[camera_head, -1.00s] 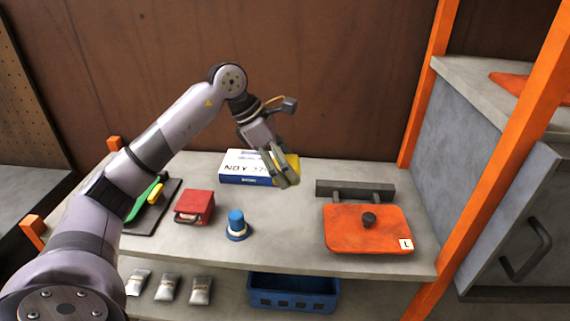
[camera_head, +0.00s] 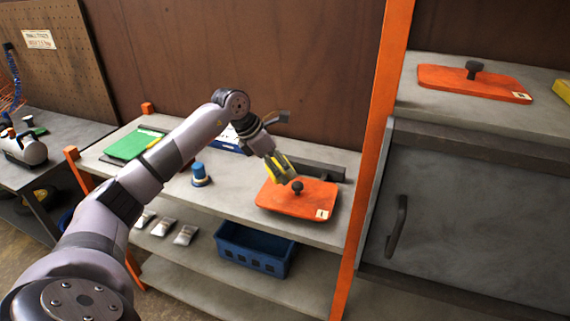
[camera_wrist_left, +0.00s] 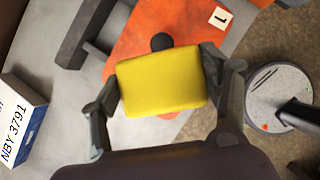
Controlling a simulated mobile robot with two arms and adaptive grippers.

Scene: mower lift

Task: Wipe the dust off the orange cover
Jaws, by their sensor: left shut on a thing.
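My left gripper (camera_head: 279,170) is shut on a yellow sponge (camera_wrist_left: 160,82), which fills the space between the fingers in the wrist view. The sponge shows only in part in the head view. The orange cover (camera_head: 275,199) lies flat on the shelf top, with a dark knob in its middle and a white label at its front right corner. The gripper and sponge are at the cover's back left part, close by the knob; I cannot tell whether the sponge touches it. In the wrist view the sponge hides part of the cover (camera_wrist_left: 190,25). My right gripper is not in view.
A grey bar fixture (camera_head: 322,171) stands behind the cover. A blue-capped object (camera_head: 200,175) stands to its left. A white and blue box (camera_wrist_left: 20,120) is near. Orange posts flank the shelf. Another orange cover (camera_head: 445,80) lies on the right bench. A blue crate (camera_head: 253,250) is below.

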